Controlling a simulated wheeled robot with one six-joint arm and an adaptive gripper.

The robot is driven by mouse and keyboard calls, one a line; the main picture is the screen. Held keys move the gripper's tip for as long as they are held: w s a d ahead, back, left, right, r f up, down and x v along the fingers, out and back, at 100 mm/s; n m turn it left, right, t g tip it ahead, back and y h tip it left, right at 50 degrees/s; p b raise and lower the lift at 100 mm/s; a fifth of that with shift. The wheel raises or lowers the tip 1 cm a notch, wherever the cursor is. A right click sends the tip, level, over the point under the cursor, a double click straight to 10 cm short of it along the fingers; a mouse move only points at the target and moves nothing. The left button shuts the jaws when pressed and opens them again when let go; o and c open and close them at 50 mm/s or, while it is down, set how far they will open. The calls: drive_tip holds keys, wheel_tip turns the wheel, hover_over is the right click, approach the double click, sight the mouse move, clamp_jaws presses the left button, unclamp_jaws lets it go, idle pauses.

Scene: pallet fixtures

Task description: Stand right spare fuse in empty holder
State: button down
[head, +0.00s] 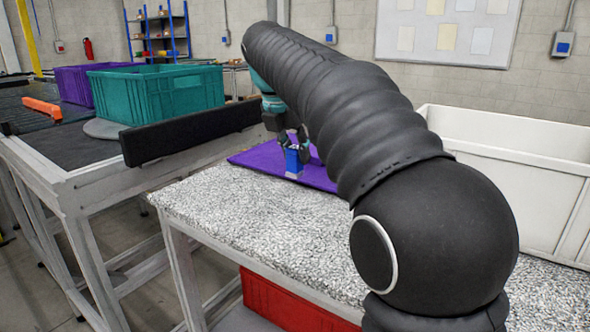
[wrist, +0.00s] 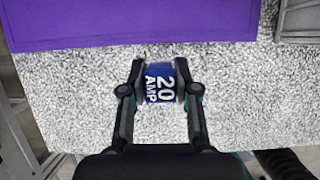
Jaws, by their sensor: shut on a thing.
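My gripper (head: 292,143) is shut on a blue fuse (head: 293,161) with a pale lower end. The fuse is upright near the front edge of a purple mat (head: 247,158). In the wrist view, my gripper (wrist: 160,82) has one finger on each side of the fuse (wrist: 160,85), which reads "20 AMP". There the speckled worktop lies under the fuse, and the mat (wrist: 130,25) lies beyond it. I cannot tell whether the fuse touches the worktop. No holder or other fuse shows; my arm covers part of the table in the head view.
A white bin (head: 515,165) stands at the right of the speckled worktop (head: 240,220). A red crate (head: 290,305) is below. At left, a teal crate (head: 160,95), a purple crate (head: 75,85) and a black bar (head: 190,135) sit on another bench. The worktop's front left is clear.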

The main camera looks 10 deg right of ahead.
sight(294, 168)
drive_tip(key=shift+w+a+f, duration=0.1)
drive_tip(key=shift+a+f, duration=0.05)
drive_tip(key=shift+f+b, duration=0.55)
drive_tip(key=shift+f, duration=1.4)
drive_tip(key=c, duration=0.9)
unclamp_jaws()
drive_tip(key=shift+f, duration=0.1)
drive_tip(key=shift+o, duration=0.2)
